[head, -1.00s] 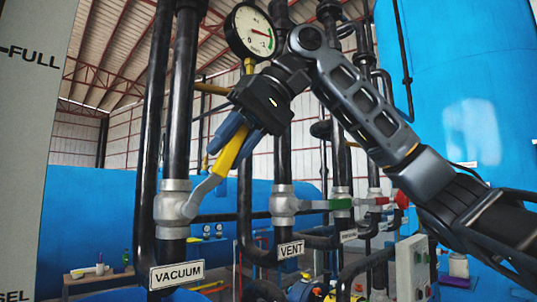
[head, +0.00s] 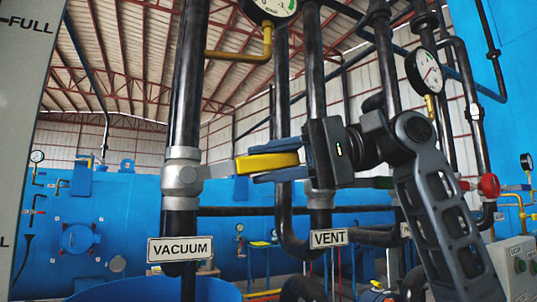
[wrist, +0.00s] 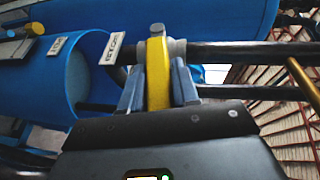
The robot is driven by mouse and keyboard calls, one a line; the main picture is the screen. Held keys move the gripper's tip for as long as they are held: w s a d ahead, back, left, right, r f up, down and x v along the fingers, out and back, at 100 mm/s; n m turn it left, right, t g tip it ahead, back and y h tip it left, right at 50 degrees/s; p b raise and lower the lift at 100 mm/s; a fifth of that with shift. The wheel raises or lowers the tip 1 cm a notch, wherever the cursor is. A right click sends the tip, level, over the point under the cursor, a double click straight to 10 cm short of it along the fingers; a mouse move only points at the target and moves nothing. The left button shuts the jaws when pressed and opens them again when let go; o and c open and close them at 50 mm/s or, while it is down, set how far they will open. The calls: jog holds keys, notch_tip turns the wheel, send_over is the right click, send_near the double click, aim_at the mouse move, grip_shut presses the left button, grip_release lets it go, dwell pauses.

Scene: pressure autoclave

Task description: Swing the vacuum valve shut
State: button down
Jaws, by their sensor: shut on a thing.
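The vacuum valve (head: 181,178) is a grey body on a black vertical pipe, above the white VACUUM sign (head: 180,249). Its yellow handle (head: 266,163) points right, close to level, across the pipe. My gripper (head: 276,166) comes from the right with its blue fingers shut on the handle's outer part. In the wrist view the yellow handle (wrist: 158,72) runs between the two blue fingers (wrist: 158,88), with the grey valve body (wrist: 177,50) beyond them. The handle's far tip is hidden by my gripper.
The VENT valve (head: 319,198) stands behind my gripper on the neighbouring pipe, above the VENT sign (head: 328,237). A red handle end (head: 489,185) shows further right. A pressure gauge (head: 427,75) hangs at upper right. Blue tanks (head: 100,215) fill the background.

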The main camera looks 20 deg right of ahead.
jog(key=shift+d+f+m+t+y+b, duration=0.15)
jog(key=shift+f+m+t+y+b, duration=0.2)
jog(key=shift+f+y, duration=0.7)
jog(key=shift+f, duration=0.2)
jog(key=c, duration=0.9)
grip_release()
jog(key=b+v, duration=0.1)
jog(key=v, duration=0.6)
jog(key=shift+s+d+r, duration=0.1)
jog(key=shift+d, duration=0.3)
jog(key=shift+d, duration=0.1)
